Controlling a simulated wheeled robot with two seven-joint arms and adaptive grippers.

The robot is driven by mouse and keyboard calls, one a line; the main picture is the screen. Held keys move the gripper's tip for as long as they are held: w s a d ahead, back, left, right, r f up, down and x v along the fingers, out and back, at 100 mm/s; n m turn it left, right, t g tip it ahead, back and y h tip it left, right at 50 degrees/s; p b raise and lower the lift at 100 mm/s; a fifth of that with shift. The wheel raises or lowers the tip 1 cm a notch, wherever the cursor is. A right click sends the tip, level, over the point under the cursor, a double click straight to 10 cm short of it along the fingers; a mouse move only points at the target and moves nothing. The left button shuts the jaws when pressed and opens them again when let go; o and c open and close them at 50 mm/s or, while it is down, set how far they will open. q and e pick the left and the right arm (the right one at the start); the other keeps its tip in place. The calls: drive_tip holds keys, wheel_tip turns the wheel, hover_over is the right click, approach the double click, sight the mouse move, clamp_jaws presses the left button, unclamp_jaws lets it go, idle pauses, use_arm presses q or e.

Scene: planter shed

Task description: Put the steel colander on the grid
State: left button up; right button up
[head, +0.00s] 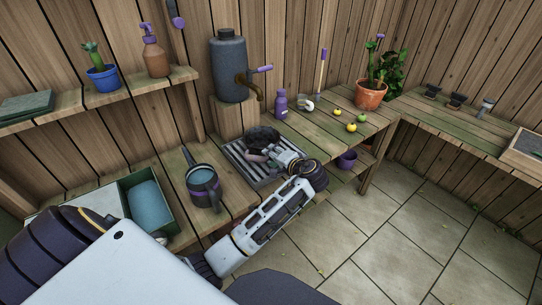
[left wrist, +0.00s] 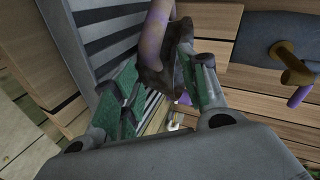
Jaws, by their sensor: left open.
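The grid (head: 236,152) is a grey slatted rack on the wooden bench in the head view; its slats also show in the left wrist view (left wrist: 95,30). A dark, round, bowl-like thing (head: 262,136), apparently the colander, is over the grid's back part. Its fine detail is too small to tell. My left gripper (head: 277,158) is open at the grid's front right, close to this thing. In the left wrist view, a purplish handle and a dark piece (left wrist: 153,45) show at the open fingertips (left wrist: 160,60). Contact with the slats cannot be told. My right gripper is not in view.
A dark watering can (head: 203,185) and a green crate (head: 168,228) with a blue-grey thing stand left of the grid. A grey tank (head: 230,68) with a brass tap stands behind. A purple bottle (head: 281,105), small fruits and a potted plant (head: 370,95) are to the right.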

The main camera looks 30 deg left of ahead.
use_arm(q)
drive_tip(key=v, duration=0.9)
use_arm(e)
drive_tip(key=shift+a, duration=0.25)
use_arm(q)
drive_tip(key=shift+s+d+r, duration=0.1)
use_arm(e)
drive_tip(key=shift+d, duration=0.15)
